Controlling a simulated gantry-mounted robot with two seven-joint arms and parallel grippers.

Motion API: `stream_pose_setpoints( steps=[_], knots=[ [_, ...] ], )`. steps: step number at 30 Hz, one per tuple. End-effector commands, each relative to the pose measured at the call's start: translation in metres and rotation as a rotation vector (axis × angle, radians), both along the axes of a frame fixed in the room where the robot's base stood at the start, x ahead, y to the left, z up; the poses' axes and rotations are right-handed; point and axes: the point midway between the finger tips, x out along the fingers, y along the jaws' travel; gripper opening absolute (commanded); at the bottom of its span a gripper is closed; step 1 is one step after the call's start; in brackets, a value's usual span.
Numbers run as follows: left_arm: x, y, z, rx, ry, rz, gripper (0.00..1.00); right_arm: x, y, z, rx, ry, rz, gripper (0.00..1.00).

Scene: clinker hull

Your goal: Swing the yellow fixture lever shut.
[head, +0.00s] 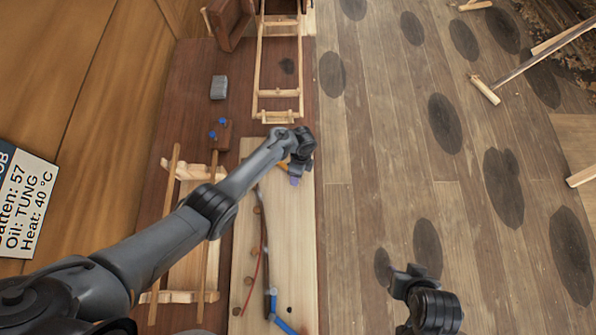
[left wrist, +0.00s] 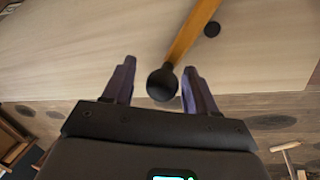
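The yellow lever (left wrist: 192,30) shows in the left wrist view as a flat bar ending in a round black knob (left wrist: 162,84). My left gripper (left wrist: 159,66) is open, with one purple finger on each side of the knob. The knob appears between the fingers with gaps on both sides; I cannot tell how deep it sits. In the head view, my left gripper (head: 296,176) is over the upper part of the pale board (head: 300,230), and my arm hides most of the lever. My right gripper (head: 402,280) is at the lower right, above the floor, away from the board; its fingers are unclear.
A curved dark strip (head: 265,270) and a blue-handled tool (head: 287,327) lie on the pale board. A wooden rack (head: 190,297) stands left of it. A grey block (head: 219,87) and a small block with blue parts (head: 220,135) sit on the brown bench. The plank floor is at right.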

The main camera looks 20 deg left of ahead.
Motion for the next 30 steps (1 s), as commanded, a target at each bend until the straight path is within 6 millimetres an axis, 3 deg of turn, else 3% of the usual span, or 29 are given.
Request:
stream_pose_setpoints(
  steps=[13,30],
  knots=[
    [0.003,0.0,0.01,-0.003,-0.003,0.002,0.59,0.0,0.002,0.004,0.007,0.0,-0.004,0.43],
    [0.019,-0.001,0.094,-0.003,-0.003,0.002,0.59,0.0,0.002,0.026,0.01,-0.001,-0.006,0.43]
  ],
)
